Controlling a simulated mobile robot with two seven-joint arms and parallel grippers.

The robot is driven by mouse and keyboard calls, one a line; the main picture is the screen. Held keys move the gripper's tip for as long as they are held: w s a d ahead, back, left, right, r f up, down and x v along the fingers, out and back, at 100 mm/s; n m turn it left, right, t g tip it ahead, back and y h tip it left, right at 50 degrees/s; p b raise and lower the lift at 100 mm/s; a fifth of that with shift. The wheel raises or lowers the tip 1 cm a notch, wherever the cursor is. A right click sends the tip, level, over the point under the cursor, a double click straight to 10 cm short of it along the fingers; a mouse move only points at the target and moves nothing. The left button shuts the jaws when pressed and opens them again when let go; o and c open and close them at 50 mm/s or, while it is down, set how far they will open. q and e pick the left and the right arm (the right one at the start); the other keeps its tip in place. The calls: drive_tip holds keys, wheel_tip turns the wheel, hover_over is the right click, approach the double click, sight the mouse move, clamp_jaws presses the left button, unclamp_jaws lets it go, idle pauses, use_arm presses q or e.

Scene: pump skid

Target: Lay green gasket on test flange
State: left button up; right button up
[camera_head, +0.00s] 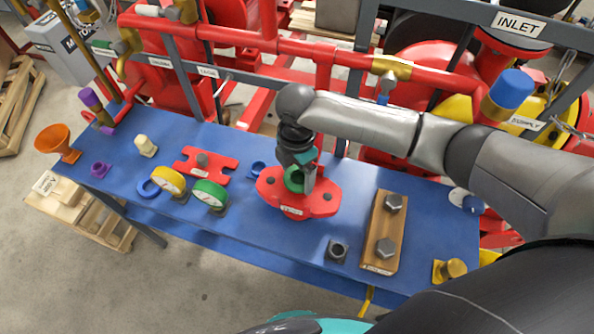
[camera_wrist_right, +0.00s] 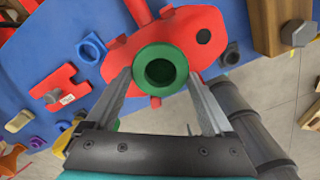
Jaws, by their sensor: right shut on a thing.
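The green gasket (camera_head: 294,181) is a thick ring with a dark hole. My right gripper (camera_head: 300,176) is shut on it, and in the right wrist view the gasket (camera_wrist_right: 160,70) sits between the two fingertips (camera_wrist_right: 160,80). The test flange (camera_head: 318,203) is a red plate with a label on its front and dark bolt heads. In the right wrist view the red flange (camera_wrist_right: 206,22) lies behind the gasket, which covers its middle. I cannot tell whether gasket and flange touch. My left gripper is not in view.
The blue table (camera_head: 290,245) carries a wooden block with hex bolts (camera_head: 384,225) on the right. A green-rimmed gauge (camera_head: 209,194), a yellow gauge (camera_head: 168,181) and another red plate (camera_head: 222,167) stand left. Red pipes (camera_head: 325,55) run behind.

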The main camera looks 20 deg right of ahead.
drive_tip(key=shift+f+b, duration=1.05)
drive_tip(key=shift+f, duration=0.95)
drive_tip(key=o, duration=1.1)
drive_tip(key=shift+r, duration=0.1)
wheel_tip(320, 180, up, 15)
drive_tip(key=shift+r+p, duration=0.1)
drive_tip(key=shift+p, duration=0.45)
